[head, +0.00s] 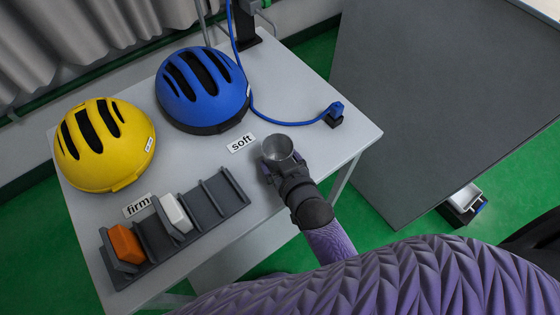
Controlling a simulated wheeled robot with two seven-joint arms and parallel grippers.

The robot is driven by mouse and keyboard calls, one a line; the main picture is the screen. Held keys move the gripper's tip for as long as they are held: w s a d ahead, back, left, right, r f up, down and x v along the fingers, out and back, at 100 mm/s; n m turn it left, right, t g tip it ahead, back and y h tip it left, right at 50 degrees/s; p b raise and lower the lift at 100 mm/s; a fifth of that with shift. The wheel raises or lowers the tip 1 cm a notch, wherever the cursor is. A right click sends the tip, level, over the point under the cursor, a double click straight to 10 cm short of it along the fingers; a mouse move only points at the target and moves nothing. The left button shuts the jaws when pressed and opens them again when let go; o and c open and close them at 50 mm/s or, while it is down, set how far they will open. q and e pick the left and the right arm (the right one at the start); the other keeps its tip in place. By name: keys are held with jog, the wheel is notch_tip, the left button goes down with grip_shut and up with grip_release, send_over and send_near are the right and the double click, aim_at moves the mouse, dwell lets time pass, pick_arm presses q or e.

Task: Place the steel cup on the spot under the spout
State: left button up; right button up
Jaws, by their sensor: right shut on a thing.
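The steel cup (278,148) is a small grey metal cup, open end up, near the front right part of the light grey table. My right gripper (278,163) is shut on it, with the fingers at its sides. I cannot tell whether the cup's base touches the table. A blue hose (268,118) runs down from the dark stand (245,22) at the back and ends in a blue fitting (336,109) on a small black block, right of the cup. My left gripper is out of view.
A blue helmet (202,88) and a yellow helmet (104,145) sit on the table (305,85). A dark slotted rack (150,240) holds an orange block (126,244) and a white block (176,213). A large dark surface (440,90) lies right.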

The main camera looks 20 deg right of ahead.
jog(key=shift+f, duration=0.15)
jog(key=o, duration=1)
jog(key=shift+c, duration=0.2)
